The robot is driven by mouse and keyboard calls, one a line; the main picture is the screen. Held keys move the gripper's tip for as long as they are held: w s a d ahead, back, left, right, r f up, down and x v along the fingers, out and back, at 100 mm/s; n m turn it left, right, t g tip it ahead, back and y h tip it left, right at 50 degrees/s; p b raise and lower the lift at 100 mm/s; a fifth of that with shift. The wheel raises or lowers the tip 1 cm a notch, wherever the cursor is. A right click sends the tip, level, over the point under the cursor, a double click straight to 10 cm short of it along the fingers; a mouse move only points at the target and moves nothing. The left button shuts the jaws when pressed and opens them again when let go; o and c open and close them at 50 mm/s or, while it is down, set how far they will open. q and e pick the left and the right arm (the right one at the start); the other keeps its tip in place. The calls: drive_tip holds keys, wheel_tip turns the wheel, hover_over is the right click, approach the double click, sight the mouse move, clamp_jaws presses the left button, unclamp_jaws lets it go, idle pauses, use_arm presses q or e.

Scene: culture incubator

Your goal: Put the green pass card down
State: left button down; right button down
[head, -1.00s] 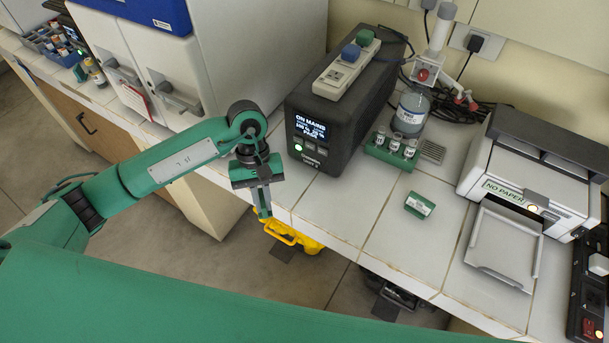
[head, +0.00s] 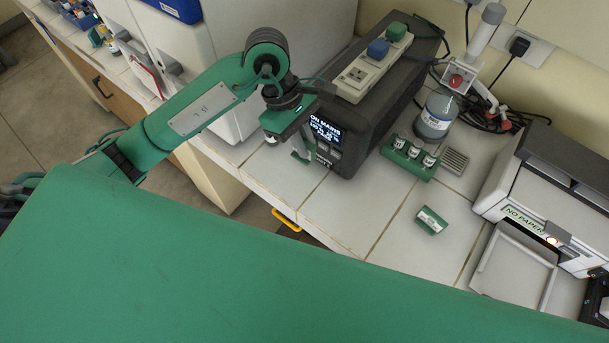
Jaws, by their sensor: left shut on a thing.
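My left gripper (head: 300,148) points down over the white tiled counter, just in front of the black power unit. It is shut on a thin green thing, which I take to be the green pass card (head: 303,158). Only a small part of the card shows, and the fingers hide the rest. I cannot tell whether its lower edge touches the counter. My right gripper is not in view.
The black power unit (head: 375,105) carries a power strip (head: 372,65). To its right are a green vial rack (head: 408,160), a bottle (head: 437,115), a small green box (head: 432,220) and a printer (head: 550,190). The counter (head: 350,212) between is clear.

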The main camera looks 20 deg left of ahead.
use_arm(q)
wheel_tip(320, 180, down, 11)
drive_tip(key=p, duration=0.2)
drive_tip(key=shift+p, duration=0.3)
wheel_tip(320, 180, down, 3)
drive_tip(key=shift+f+p, duration=0.2)
drive_tip(key=shift+p, duration=0.3)
drive_tip(key=shift+f, duration=0.45)
drive_tip(key=shift+f+b, duration=0.25)
drive_tip(key=shift+b, duration=0.05)
drive_tip(key=c, duration=1.5)
unclamp_jaws()
drive_tip(key=shift+r, duration=0.1)
